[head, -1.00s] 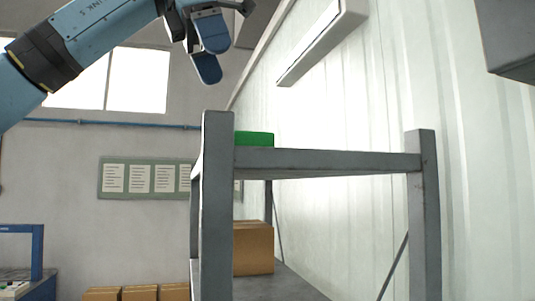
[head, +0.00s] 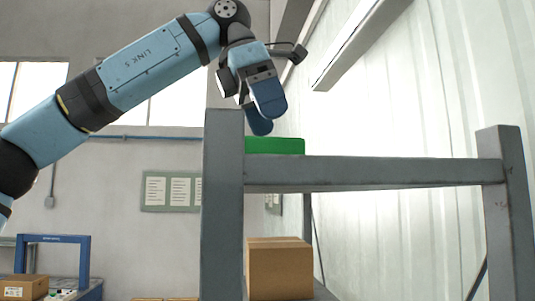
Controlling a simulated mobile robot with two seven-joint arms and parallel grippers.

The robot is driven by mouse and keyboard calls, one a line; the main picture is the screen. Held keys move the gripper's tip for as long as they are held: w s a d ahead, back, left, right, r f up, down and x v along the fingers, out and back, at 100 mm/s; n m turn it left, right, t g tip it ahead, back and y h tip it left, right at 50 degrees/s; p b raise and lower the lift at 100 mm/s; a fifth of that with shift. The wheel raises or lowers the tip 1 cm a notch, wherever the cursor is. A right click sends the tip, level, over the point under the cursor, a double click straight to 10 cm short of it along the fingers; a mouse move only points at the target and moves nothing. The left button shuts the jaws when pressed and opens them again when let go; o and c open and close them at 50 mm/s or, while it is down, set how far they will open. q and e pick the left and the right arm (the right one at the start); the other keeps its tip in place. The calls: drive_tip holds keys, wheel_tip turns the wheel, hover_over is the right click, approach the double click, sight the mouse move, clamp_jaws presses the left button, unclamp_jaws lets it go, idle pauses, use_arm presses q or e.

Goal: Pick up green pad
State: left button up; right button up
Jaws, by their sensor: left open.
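The green pad (head: 275,146) lies on the top level of the grey metal rack (head: 375,171), near its left post. Only its upper edge shows above the rack's front rail; its lower part is hidden. My left gripper (head: 264,112) hangs just above the pad with its blue fingers pointing down. The fingers are open and apart from each other, one partly behind the other, with nothing between them. The lower fingertip is close to the pad's top; I cannot tell whether they touch. My right gripper is not in view.
The rack's left post (head: 223,200) rises in front, close to the gripper and pad. A cardboard box (head: 279,268) sits on the lower shelf. A white wall (head: 450,90) stands behind the rack. A blue frame (head: 52,240) stands at the lower left.

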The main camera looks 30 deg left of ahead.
sight(276, 143)
use_arm(q)
drive_tip(key=shift+s+d+f, duration=0.1)
drive_tip(key=shift+d+f, duration=0.05)
drive_tip(key=shift+f, duration=0.2)
drive_tip(key=p+x, duration=0.1)
drive_tip(key=x, duration=0.2)
drive_tip(key=shift+f, duration=0.25)
drive_tip(key=shift+d+f, duration=0.1)
drive_tip(key=shift+f, duration=0.25)
drive_tip(key=c, duration=1)
drive_tip(key=shift+r, duration=0.1)
